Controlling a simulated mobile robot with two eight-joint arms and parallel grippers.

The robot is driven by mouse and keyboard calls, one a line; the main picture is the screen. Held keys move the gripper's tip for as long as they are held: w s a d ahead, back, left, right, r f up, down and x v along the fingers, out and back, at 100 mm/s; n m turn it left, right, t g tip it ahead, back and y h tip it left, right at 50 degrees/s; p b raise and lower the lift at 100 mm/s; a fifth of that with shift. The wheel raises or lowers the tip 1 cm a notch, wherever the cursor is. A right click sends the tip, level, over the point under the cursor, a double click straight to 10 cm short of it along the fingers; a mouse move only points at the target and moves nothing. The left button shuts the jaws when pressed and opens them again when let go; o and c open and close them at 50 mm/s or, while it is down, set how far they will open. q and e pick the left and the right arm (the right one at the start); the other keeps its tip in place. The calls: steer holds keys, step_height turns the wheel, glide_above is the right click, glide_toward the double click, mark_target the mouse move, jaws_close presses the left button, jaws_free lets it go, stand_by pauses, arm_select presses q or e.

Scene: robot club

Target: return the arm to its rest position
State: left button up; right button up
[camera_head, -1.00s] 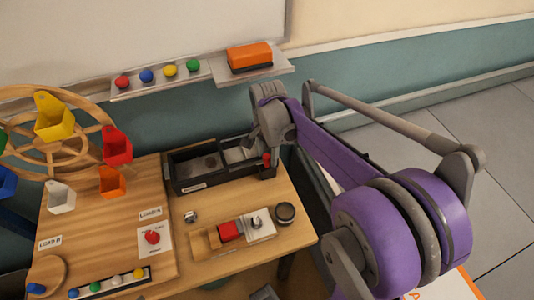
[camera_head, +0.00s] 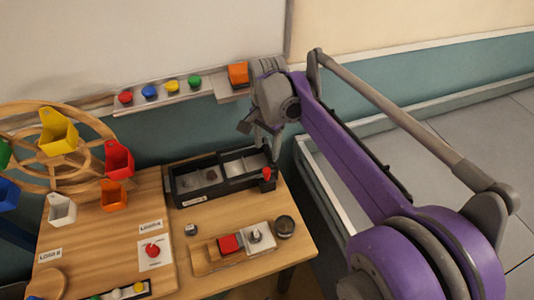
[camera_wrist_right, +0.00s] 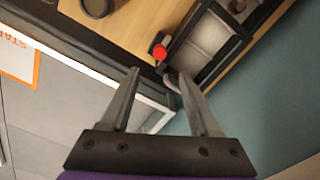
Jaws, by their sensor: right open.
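My right arm (camera_head: 350,160), purple and grey, reaches in from the lower right in the head view. Its right gripper (camera_head: 260,141) points down by the right end of a black divided tray, above the table's back right corner. In the right wrist view the two fingers of the right gripper (camera_wrist_right: 160,73) are spread with nothing between them. A red knob (camera_wrist_right: 158,52) shows just beyond the fingertips there; I cannot judge the gap. My left gripper is out of view.
The black tray (camera_head: 189,202) stands at the back of the wooden table (camera_head: 290,258). A wheel with coloured bins stands left. A wall shelf (camera_head: 226,88) holds coloured buttons and an orange block (camera_head: 238,74). Floor right of the table looks open beyond a pale-rimmed bin (camera_head: 325,205).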

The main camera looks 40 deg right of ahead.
steer(key=shift+r, duration=0.25)
steer(key=shift+a, duration=0.1)
stand_by(0.3)
steer(key=s+a+f+n+t+p, duration=0.2)
steer(key=s+a+n, duration=0.4)
steer(key=n, duration=0.2)
steer(key=s+a+f+n+t+p, duration=0.2)
steer(key=s+a+f+n+t, duration=0.1)
steer(key=s+a+n, duration=0.3)
steer(key=shift+s+a+f+n+p, duration=0.25)
steer(key=shift+a+n+p, duration=0.15)
steer(key=shift+a+n, duration=0.5)
steer(key=shift+d, duration=0.2)
